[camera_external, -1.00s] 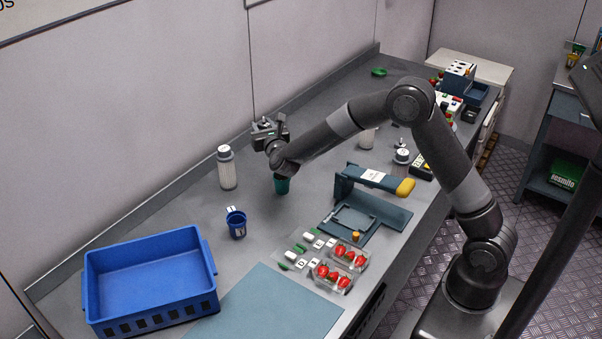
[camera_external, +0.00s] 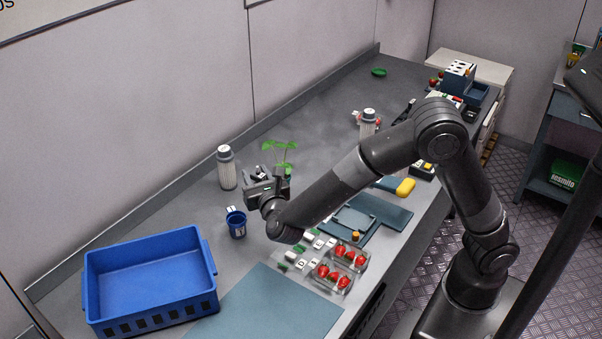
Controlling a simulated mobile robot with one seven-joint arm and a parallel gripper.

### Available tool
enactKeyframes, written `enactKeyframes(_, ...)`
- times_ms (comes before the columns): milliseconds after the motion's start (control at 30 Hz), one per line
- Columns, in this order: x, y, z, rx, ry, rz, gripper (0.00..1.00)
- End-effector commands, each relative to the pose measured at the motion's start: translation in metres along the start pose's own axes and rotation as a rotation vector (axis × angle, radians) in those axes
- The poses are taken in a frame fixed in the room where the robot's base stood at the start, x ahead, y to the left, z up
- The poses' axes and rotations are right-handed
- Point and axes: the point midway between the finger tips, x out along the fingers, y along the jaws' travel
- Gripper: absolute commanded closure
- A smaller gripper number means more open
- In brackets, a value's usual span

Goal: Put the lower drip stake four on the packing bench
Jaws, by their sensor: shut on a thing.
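My gripper (camera_external: 263,180) is above the grey packing bench (camera_external: 325,115), near the blue cup and in front of a leafy green plant (camera_external: 283,155). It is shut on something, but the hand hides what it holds. The lower part of the plant and its pot are hidden behind the gripper. I cannot make out drip stake four. Small white and green pieces with lettered tags (camera_external: 303,264) lie on the bench, nearer the front edge.
A blue cup (camera_external: 237,227) and a white-capped bottle (camera_external: 227,168) stand left of my gripper. An empty blue crate (camera_external: 100,290) and a teal mat (camera_external: 270,310) are at the near end.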

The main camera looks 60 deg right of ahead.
Motion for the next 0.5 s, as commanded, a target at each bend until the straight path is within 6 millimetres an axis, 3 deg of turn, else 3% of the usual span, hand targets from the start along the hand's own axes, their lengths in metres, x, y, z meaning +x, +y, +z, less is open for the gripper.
enactKeyframes(100,-0.032,0.002,0.004,0.000,0.000,0.004,0.85)
enactKeyframes(500,-0.121,-0.011,0.015,0.000,0.000,-0.013,0.85)
